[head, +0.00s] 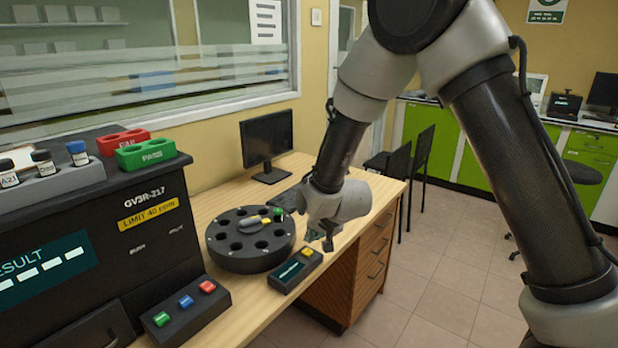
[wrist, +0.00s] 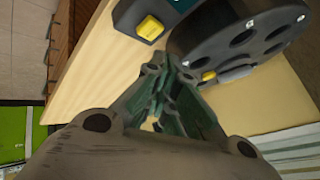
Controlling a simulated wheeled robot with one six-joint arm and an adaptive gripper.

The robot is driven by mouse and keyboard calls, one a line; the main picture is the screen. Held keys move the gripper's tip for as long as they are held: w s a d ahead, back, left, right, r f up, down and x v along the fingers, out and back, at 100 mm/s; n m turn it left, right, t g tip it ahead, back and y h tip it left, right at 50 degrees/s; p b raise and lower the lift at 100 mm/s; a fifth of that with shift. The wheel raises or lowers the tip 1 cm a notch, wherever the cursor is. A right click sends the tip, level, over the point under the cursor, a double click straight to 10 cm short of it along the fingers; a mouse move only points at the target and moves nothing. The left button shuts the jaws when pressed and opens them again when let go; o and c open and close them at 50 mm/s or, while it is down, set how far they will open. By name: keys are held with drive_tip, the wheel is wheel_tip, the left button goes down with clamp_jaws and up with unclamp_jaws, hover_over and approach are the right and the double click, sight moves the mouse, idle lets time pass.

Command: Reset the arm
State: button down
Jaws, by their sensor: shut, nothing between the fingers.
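My arm reaches from the right over the wooden desk (head: 222,293) in the head view. My gripper (head: 328,243) hangs above the desk's right part, beside the black round carousel (head: 250,262) and near the small box with a yellow button (head: 296,270). In the wrist view my gripper (wrist: 170,85) has its fingers together with nothing between them. The carousel also shows in the wrist view (wrist: 200,40), with a yellow-tipped grey piece on top. The yellow button (wrist: 149,28) shows at the upper left there. I cannot tell how high the fingertips are above the desk.
A black analyzer (head: 150,240) stands at the left, with red (head: 123,141) and green (head: 146,153) trays and several vials on top. A three-button box (head: 185,313) sits before it. A monitor (head: 267,140) and keyboard stand behind the carousel. Black chairs (head: 402,160) stand beyond; the floor at right is clear.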

drive_tip(key=s+d+n+g+h, duration=0.2)
drive_tip(key=s+d+n+g, duration=0.4)
drive_tip(key=s, duration=0.5)
drive_tip(key=s+d+r+m+t, duration=0.1)
drive_tip(key=s+d+r, duration=0.5)
drive_tip(key=d+r, duration=0.2)
drive_tip(key=s+d+r+m+t+h, duration=0.1)
drive_tip(key=s+d+r, duration=0.5)
drive_tip(key=d+r, duration=0.3)
drive_tip(key=s+d+r+m+t+h, duration=0.1)
drive_tip(key=s+d+r, duration=0.5)
drive_tip(key=d, duration=0.6)
wheel_tip(320, 180, up, 2)
drive_tip(key=shift+s+d+r+m, duration=0.2)
drive_tip(key=shift+s+d+m, duration=0.05)
drive_tip(key=shift+d+m, duration=0.15)
